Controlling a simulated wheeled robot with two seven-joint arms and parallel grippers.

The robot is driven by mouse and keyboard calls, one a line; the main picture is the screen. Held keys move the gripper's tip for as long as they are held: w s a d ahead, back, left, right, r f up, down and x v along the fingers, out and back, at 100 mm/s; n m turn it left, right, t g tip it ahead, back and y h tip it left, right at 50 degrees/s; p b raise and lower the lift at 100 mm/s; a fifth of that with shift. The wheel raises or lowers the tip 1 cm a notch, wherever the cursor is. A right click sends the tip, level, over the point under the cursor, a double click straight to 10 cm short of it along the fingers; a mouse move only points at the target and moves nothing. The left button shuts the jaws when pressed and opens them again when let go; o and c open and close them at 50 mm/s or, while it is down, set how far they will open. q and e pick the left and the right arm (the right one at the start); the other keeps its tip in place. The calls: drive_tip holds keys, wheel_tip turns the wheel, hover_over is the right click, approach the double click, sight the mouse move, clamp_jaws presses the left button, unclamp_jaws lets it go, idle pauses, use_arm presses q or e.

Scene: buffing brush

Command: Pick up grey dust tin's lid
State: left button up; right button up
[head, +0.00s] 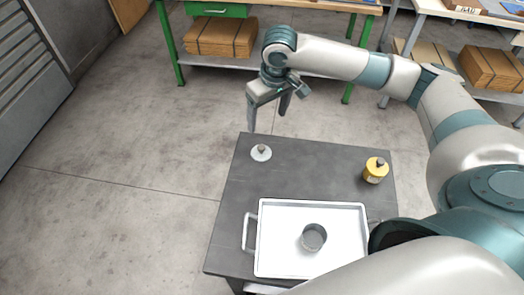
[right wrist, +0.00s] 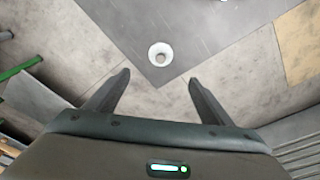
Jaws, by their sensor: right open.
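The open grey tin (head: 314,238) stands in the white tray (head: 345,215). My right gripper (head: 268,121) is open and empty, above and beyond the table's far left corner, apart from the lid. In the right wrist view its two fingers (right wrist: 158,76) are spread wide. My left gripper is not in view.
The table's middle is clear between lid, yellow tin and tray. Workbenches with cardboard stacks (head: 221,37) stand at the back. The floor left of the table is free.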

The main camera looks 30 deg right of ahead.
drive_tip(key=p, duration=0.3)
hover_over(262, 147)
drive_tip(key=s, duration=0.1)
wheel_tip(262, 147, down, 11)
drive_tip(key=shift+d+r, duration=0.1)
drive_tip(key=shift+w+f, duration=0.1)
drive_tip(key=shift+f, duration=0.5)
drive_tip(key=shift+f, duration=0.1)
drive_tip(key=shift+f, duration=0.2)
drive_tip(key=shift+w+f+p, duration=0.15)
drive_tip(key=shift+f+p, duration=0.3)
drive_tip(key=shift+f, duration=0.7)
drive_tip(key=shift+w+f+p, duration=0.15)
drive_tip(key=shift+f+p, duration=0.3)
drive_tip(key=shift+f, duration=0.7)
drive_tip(key=shift+c, duration=0.6)
drive_tip(key=c, duration=1)
